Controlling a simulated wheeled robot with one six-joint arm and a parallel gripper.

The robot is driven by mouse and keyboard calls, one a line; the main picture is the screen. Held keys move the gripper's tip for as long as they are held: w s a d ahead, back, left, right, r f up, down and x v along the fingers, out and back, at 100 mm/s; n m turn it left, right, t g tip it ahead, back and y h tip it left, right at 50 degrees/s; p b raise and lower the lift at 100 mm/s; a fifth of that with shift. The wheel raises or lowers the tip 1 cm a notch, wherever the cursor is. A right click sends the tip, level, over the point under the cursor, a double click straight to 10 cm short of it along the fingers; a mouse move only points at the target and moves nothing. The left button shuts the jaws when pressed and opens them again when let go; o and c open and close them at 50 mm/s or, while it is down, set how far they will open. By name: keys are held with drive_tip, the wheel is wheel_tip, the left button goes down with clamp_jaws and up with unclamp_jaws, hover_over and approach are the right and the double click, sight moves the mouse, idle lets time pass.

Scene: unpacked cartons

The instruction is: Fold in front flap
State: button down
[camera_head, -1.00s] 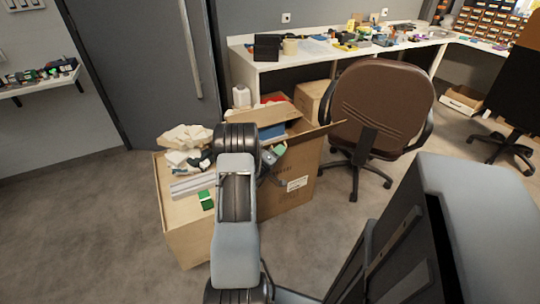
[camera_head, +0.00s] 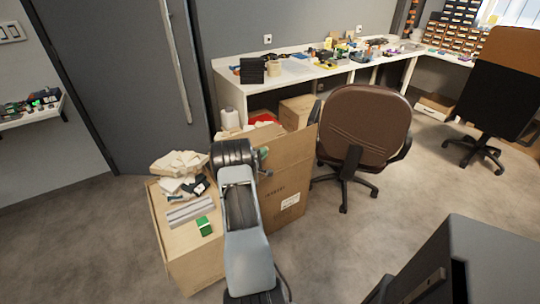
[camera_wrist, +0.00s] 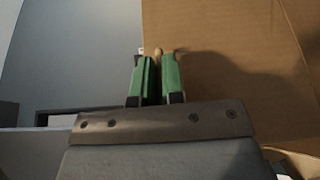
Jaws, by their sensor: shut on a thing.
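The open carton (camera_head: 285,205) stands on the floor, brown with a white label on its front. Its front flap (camera_head: 292,148) stands about upright above the front wall in the head view. My gripper (camera_head: 264,154) is partly hidden behind my arm at the flap's left side. In the wrist view, my gripper (camera_wrist: 158,58) has its green fingers close together on the left edge of a brown cardboard panel, the front flap (camera_wrist: 230,65). A thin brown strip shows between the fingers. The carton's inside is mostly hidden in the head view.
A brown office chair (camera_head: 362,125) is close on the right. A white workbench (camera_head: 300,75) runs behind. Grey floor is open in front.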

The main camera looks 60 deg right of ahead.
drive_tip(key=shift+w+d+r, duration=0.15)
drive_tip(key=shift+w+d, duration=0.05)
idle(0.4)
drive_tip(key=c, duration=1.4)
unclamp_jaws()
drive_tip(key=shift+o, duration=0.9)
drive_tip(key=w+a, duration=0.1)
drive_tip(key=a, duration=1.2)
drive_tip(key=shift+w+a+r+p, duration=0.3)
drive_tip(key=shift+a+p, duration=0.1)
drive_tip(key=shift+p, duration=0.05)
